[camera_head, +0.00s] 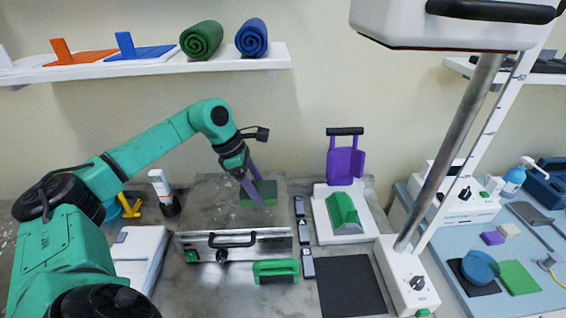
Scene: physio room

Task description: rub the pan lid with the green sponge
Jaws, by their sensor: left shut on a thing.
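The green sponge (268,188) is a dark green block at the middle of the head view, over a grey metal surface. My left gripper (252,190) reaches down from above with its purple fingers shut on the sponge; the fingers hide part of it. I cannot tell whether the sponge touches the surface under it. My right gripper is not in view.
A green-handled tool (275,270) lies in front of the steel piece. A black mat (351,286) and a white stand with a slanted metal column (458,150) are to the right. A white tray (325,228) holds a green block. A shelf (150,68) runs along the wall above.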

